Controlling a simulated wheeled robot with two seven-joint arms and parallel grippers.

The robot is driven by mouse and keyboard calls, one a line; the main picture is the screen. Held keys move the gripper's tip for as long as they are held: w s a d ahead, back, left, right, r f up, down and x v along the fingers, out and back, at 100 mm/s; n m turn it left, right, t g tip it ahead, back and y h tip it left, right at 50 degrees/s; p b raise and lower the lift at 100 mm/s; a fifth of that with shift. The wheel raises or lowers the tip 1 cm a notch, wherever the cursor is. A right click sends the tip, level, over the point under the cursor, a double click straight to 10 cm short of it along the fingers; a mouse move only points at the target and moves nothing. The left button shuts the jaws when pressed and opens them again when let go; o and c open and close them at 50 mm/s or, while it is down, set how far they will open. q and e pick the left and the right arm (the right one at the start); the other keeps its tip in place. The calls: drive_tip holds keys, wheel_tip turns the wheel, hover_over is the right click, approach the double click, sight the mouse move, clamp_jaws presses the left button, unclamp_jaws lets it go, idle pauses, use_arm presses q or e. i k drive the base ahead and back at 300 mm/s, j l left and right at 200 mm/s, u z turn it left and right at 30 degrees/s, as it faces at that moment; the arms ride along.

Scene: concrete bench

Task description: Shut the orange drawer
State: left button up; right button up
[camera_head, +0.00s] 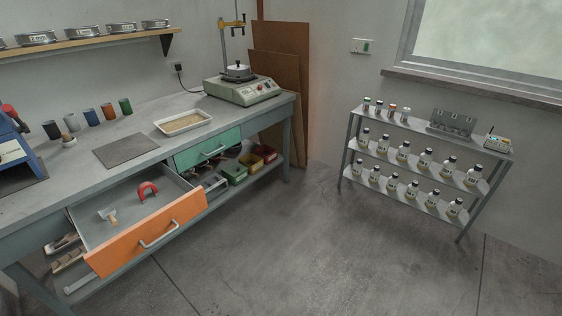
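The orange drawer (130,241) in the bench at the left stands pulled well out. Its front carries a metal bar handle (160,236). Inside it lie a red horseshoe-shaped magnet (148,190) and a small brush or scraper (108,215). A green drawer (207,150) to its right in the same bench looks shut. Neither of my grippers shows in the head view.
The bench top holds a grey mat (126,150), a white tray (183,122), several cups and a sieve shaker (240,84). Coloured bins (234,173) sit on the lower shelf. A bottle rack (403,160) stands at right. The concrete floor (290,240) between is clear.

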sight(142, 226)
drive_tip(key=u, duration=1.4)
